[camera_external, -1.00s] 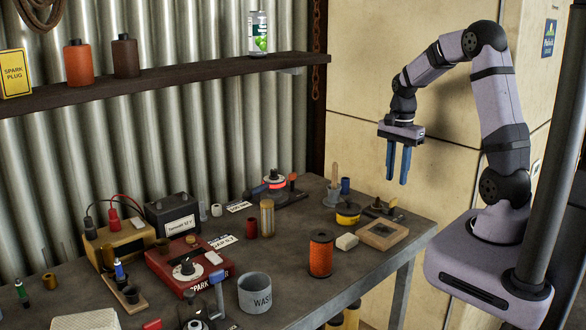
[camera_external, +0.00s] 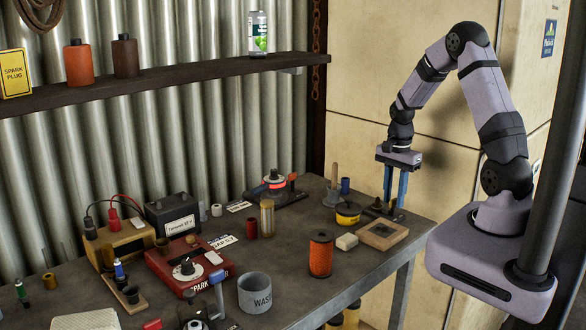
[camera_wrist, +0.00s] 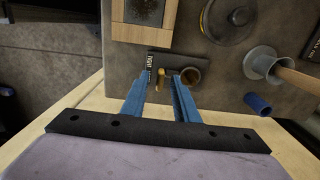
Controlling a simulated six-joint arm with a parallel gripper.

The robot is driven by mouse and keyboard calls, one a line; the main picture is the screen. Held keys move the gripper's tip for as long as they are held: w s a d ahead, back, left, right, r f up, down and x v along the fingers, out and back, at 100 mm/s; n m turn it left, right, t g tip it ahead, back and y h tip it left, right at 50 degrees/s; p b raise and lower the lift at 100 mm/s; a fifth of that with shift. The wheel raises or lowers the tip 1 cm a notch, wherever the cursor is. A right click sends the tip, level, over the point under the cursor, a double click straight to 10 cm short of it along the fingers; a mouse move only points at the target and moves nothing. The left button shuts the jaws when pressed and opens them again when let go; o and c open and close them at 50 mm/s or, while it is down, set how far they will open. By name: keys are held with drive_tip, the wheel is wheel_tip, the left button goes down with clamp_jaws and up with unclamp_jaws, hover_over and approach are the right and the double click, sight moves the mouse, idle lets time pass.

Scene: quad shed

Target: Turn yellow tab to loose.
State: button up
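The yellow tab (camera_wrist: 160,80) is a small upright piece on a dark fixture (camera_wrist: 172,63) near the table's right edge. The fixture has a label (camera_wrist: 150,62) that seems to read TIGHT and a brownish round cup (camera_wrist: 190,76). The dark fixture also shows in the external view (camera_external: 378,210), partly hidden by the fingers. My gripper (camera_external: 394,204) points down over it with two blue fingers. In the wrist view my gripper (camera_wrist: 159,79) is open, with the tab between the fingertips. I cannot tell whether either finger touches it.
A funnel with a wooden stick (camera_wrist: 262,60) and a blue cylinder (camera_wrist: 258,103) lie to the right in the wrist view. The table edge is close.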

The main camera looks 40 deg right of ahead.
clamp_jaws()
drive_tip(key=shift+n, duration=0.4)
drive_tip(key=n, duration=0.6)
drive_tip(key=shift+p, duration=0.3)
drive_tip(key=n, duration=0.5)
drive_tip(key=shift+n, duration=0.3)
drive_tip(key=n, duration=0.5)
drive_tip(key=shift+n+p, duration=0.3)
